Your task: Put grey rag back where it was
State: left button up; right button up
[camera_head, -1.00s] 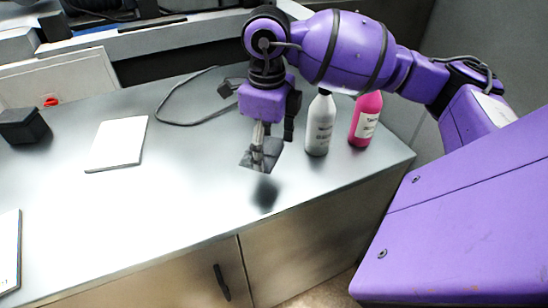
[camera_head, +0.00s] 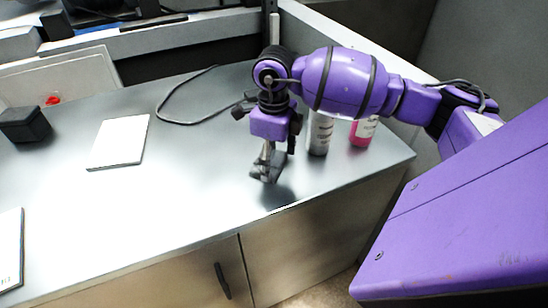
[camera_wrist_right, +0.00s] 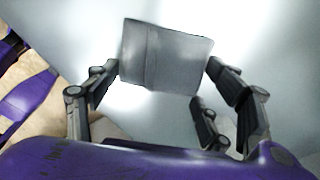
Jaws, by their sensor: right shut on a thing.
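The grey rag (camera_head: 269,172) hangs from my right gripper (camera_head: 265,158) in the head view, over the right part of the grey table. A dark shadow lies close below and right of it, so it appears slightly above the tabletop. I cannot tell whether its lower edge touches. In the right wrist view the grey rag (camera_wrist_right: 166,56) shows as a flat square with a crease, in front of the fingers of my right gripper (camera_wrist_right: 163,75). The right gripper is shut on the rag. My left gripper is not in view.
A white-grey bottle (camera_head: 320,135) and a pink bottle (camera_head: 362,132) stand right of the gripper, partly behind my arm. A black cable (camera_head: 185,122) lies behind left. A white pad (camera_head: 118,142) and a black box (camera_head: 25,125) lie left. The table's front middle is clear.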

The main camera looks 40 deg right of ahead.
aim_at(274, 162)
jog(key=o, duration=1.2)
jog(key=shift+f, duration=0.15)
notch_tip(274, 162, up, 12)
jog(key=shift+r, duration=0.2)
